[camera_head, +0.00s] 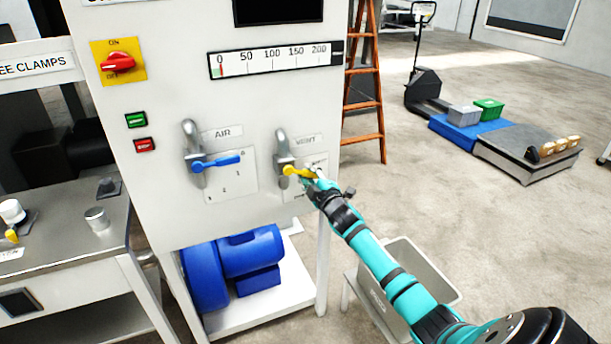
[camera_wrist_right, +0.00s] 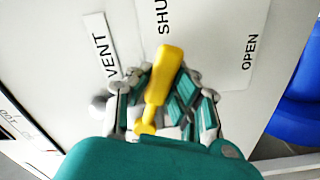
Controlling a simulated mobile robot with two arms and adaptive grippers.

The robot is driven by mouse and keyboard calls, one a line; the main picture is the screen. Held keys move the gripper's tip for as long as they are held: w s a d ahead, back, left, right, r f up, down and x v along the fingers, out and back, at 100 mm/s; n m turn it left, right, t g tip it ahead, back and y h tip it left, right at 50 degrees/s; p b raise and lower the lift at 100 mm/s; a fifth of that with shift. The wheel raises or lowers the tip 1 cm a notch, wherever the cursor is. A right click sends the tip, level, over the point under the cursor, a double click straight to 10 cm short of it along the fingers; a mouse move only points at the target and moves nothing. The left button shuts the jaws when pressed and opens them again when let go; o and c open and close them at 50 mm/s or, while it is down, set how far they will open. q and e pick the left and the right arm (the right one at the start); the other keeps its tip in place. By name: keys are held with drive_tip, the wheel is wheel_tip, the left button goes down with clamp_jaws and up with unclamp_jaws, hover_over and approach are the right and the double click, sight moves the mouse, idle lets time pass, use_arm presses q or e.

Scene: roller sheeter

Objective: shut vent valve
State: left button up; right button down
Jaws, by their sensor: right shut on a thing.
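The OPEN lettering (camera_wrist_right: 250,52) is off to the right there. My right gripper (camera_head: 313,176) is shut on the lever, its fingers on either side in the wrist view (camera_wrist_right: 158,92). My left gripper is not in view.
The air valve's blue lever (camera_head: 217,161) is left of the vent valve on the same panel. A red switch (camera_head: 118,63) and two push buttons are further left. A blue motor (camera_head: 240,262) sits below. A grey bin (camera_head: 425,270) stands under my right arm.

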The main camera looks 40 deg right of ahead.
drive_tip(key=n, duration=0.1)
drive_tip(key=r+n+p, duration=0.1)
drive_tip(key=n, duration=0.1)
drive_tip(key=r+n, duration=0.1)
drive_tip(key=shift+d+r+n, duration=0.25)
drive_tip(key=shift+n, duration=0.05)
drive_tip(key=shift+r+p, duration=0.1)
drive_tip(key=shift+p, duration=0.2)
drive_tip(key=c, duration=1.1)
unclamp_jaws()
drive_tip(key=shift+c, duration=0.2)
drive_tip(key=shift+s, duration=0.15)
drive_tip(key=v, duration=1.2)
